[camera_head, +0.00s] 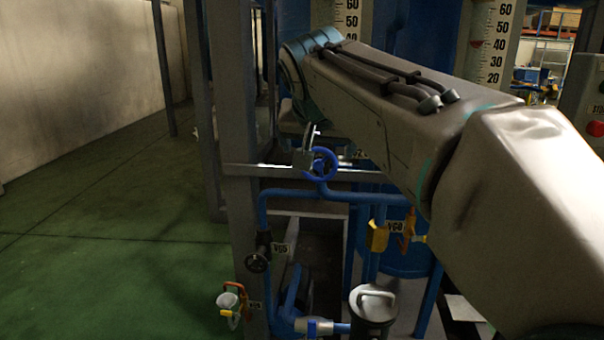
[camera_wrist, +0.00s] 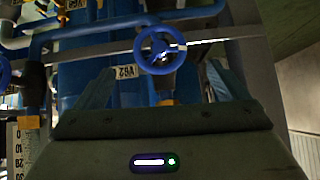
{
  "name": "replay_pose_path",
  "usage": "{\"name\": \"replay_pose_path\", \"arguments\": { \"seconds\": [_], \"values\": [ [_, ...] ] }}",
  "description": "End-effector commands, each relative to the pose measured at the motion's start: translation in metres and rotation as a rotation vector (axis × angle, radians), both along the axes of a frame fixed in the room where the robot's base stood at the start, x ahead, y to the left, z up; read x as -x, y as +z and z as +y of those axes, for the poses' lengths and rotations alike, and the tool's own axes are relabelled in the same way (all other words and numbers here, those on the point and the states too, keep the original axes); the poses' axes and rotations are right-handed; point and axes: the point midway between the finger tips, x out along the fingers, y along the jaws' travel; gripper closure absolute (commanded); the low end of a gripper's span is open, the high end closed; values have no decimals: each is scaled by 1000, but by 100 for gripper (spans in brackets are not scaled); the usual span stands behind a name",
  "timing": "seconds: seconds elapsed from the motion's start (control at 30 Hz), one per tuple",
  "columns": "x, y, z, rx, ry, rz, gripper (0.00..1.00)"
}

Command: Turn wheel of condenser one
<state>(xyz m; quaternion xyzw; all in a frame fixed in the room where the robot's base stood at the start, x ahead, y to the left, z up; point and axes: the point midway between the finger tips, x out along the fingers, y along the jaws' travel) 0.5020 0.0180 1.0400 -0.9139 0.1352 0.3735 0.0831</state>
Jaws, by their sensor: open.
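A blue hand wheel (camera_head: 322,164) sits on the blue pipework near the middle of the head view. A blue wheel also shows at the upper centre of the wrist view (camera_wrist: 160,34), in line with the gap between my fingers. My gripper (camera_wrist: 160,72) is open and empty, with one finger on each side of that gap. In the head view my gripper (camera_head: 307,148) is small, beside the wheel's upper left and partly hidden by my arm. I cannot tell whether a finger touches the wheel.
A metal frame post (camera_head: 243,250) and crossbar stand by the wheel. Another blue wheel (camera_wrist: 4,70) is at the wrist view's left edge. Green floor (camera_head: 110,260) lies open at left.

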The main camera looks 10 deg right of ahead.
Motion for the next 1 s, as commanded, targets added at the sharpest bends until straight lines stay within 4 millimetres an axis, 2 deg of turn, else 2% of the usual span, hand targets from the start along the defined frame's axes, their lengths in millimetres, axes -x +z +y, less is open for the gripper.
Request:
{"name": "replay_pose_path", "arguments": {
  "seconds": [0.03,0.1,0.4,0.6,0.9,0.93,1.0],
  "values": [
    [-8,-13,-2,1,-1,4,6],
    [-19,-24,-5,0,0,5,6],
    [-57,-62,-15,1,0,2,6],
    [-68,-72,-19,0,0,1,6],
    [-70,-73,-19,0,1,1,6],
    [-70,-73,-19,0,1,1,9],
    [-70,-73,-19,0,1,1,29]
  ]
}}
